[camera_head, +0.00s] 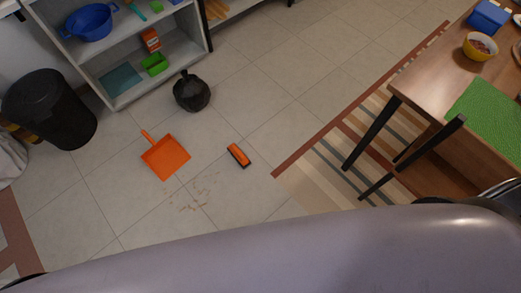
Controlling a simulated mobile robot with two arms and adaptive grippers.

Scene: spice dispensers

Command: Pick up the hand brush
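The hand brush (239,155) lies on the tiled floor near the middle of the head view. It has an orange top and a dark edge that looks like bristles. An orange dustpan (167,158) lies on the floor to its left, its handle pointing up and left. Neither of my grippers shows in the view, and nothing is touching the brush. My own body fills the bottom of the picture and hides the floor there.
Brown crumbs (196,193) lie below the dustpan. A black bag (191,92) and a black bin (50,108) stand near a grey shelf (196,62). At right, a wooden table (424,82) stands by a striped rug (322,163).

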